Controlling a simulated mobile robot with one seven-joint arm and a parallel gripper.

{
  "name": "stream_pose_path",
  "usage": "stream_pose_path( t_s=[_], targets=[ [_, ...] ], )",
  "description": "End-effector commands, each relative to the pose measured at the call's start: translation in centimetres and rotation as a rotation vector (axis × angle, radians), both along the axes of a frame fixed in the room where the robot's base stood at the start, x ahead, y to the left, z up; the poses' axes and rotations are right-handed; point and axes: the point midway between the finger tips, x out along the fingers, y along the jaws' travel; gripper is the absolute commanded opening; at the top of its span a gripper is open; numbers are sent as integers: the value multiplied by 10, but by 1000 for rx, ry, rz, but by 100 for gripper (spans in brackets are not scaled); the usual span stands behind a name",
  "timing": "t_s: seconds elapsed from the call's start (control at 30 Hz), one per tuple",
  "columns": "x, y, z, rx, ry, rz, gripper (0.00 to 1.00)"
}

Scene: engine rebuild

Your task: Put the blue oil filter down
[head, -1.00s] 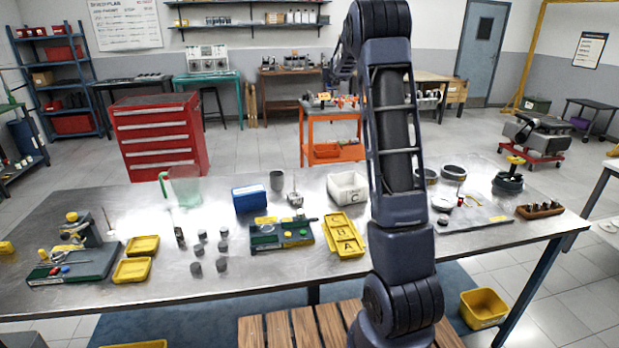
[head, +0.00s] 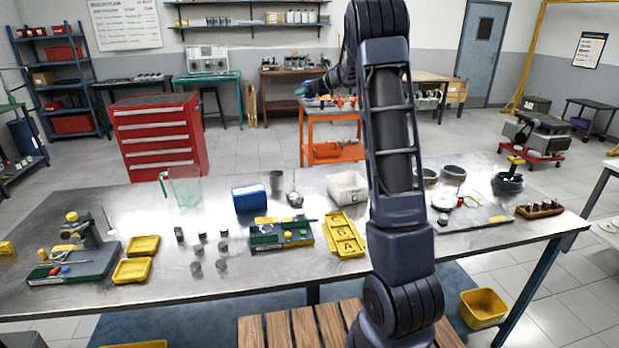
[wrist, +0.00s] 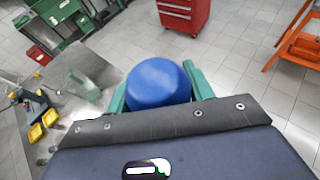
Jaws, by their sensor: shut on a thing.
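The blue oil filter (wrist: 158,83) shows in the wrist view as a round blue body between the two teal fingers of my gripper (wrist: 160,88). My gripper is shut on it and holds it in the air. In the head view my gripper (head: 303,91) is small and far off, beyond the workbench and near the orange cart, with a teal finger showing. The filter cannot be made out clearly there. The steel workbench (head: 110,305) stands in front of me. In the wrist view the workbench (wrist: 105,50) lies at the left.
The workbench holds a clear jug (head: 184,187), a blue box (head: 249,198), a white bin (head: 347,188), yellow trays (head: 132,270) and several small grey cylinders.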

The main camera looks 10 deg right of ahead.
Motion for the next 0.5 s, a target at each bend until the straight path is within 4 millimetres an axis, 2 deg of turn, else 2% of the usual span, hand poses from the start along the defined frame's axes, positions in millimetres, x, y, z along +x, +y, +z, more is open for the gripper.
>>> stream_pose_path(
  t_s=[0.03, 0.4, 0.5],
  targets=[
    [0, 0, -14, 0, 5, -2, 22],
    [0, 0, -120, 1, 5, -3, 22],
    [1, 0, -139, 1, 2, -3, 22]
  ],
)
